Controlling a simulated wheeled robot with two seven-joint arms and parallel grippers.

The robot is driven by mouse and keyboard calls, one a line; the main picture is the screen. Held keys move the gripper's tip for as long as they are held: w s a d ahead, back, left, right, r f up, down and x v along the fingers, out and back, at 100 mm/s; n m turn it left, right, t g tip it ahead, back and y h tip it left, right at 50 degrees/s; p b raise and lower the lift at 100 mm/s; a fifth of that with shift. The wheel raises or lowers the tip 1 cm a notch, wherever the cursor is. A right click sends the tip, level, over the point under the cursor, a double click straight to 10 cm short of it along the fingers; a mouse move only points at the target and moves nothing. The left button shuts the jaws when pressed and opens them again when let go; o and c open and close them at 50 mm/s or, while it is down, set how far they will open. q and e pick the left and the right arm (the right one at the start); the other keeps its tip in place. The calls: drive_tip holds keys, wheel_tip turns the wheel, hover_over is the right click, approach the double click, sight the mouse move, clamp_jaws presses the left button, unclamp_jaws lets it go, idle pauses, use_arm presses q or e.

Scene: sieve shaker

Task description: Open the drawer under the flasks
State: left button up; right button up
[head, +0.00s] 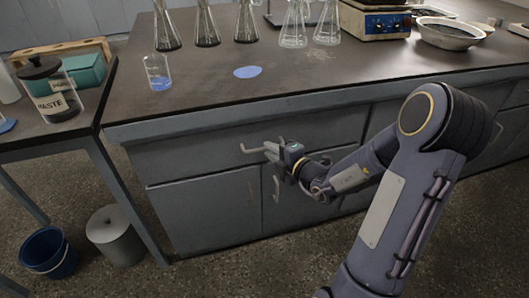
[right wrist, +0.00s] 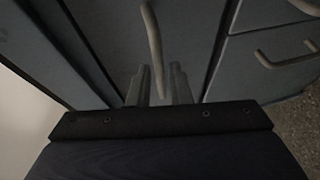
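The wide grey drawer (head: 205,152) is in the bench front, below the row of glass flasks (head: 207,28), and looks shut. Its bar handle (head: 252,150) runs sideways; its right end is hidden by my right gripper. My right gripper (head: 271,152) is at the right part of this handle. In the right wrist view the fingers of my right gripper (right wrist: 160,80) are apart, one on each side of the handle (right wrist: 153,35). A gap shows between fingers and bar; I cannot see contact. My left gripper is not in view.
Cupboard doors (head: 205,210) with upright handles sit below the drawer. On the bench are a small beaker with blue liquid (head: 158,75), a blue disc (head: 248,72) and a scale (head: 375,20). A side table with a waste jar (head: 50,92) stands left, a blue bucket (head: 48,253) below.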

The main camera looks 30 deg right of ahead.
drive_tip(key=shift+x, duration=1.3)
clamp_jaws()
